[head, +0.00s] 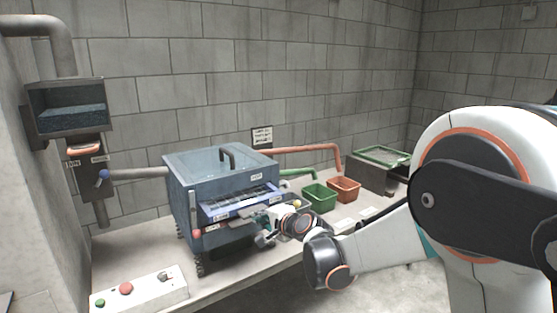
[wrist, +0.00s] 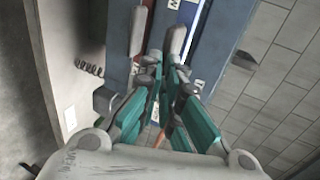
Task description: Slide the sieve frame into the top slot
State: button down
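The sieve frame, a blue-rimmed tray with a dark mesh (head: 240,203), sticks out of the upper front of the blue-grey machine (head: 215,180). It looks partly inside the slot; the slot's inside is hidden. My gripper (head: 262,222) is at the frame's front edge, toward its right side. In the wrist view my gripper's fingertips (wrist: 164,58) are close together, in front of a blue strip (wrist: 185,28) that looks like the frame's front. Whether they clamp its edge or only touch it is unclear.
A box with a green-rimmed frame (head: 382,154) stands at the back right. A green bin (head: 319,196) and a red bin (head: 344,188) stand right of the machine. A white button panel (head: 140,291) lies at the front left. A red knob (head: 197,234) juts from the machine's front.

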aim_at(250, 207)
jog(key=shift+w+a+f, duration=0.1)
jog(key=shift+w+a, duration=0.8)
jog(key=shift+w, duration=0.4)
jog(key=shift+w+a+f, duration=0.1)
jog(key=shift+w+a, duration=0.8)
jog(key=shift+w, duration=0.4)
jog(key=shift+w+a, duration=0.9)
jog(key=shift+w, duration=0.4)
jog(key=shift+s+d+f, duration=0.15)
jog(key=shift+s+d, duration=0.05)
jog(key=shift+s, duration=0.1)
jog(key=s+d, duration=0.3)
jog(key=s, duration=0.2)
jog(key=shift+d, duration=0.25)
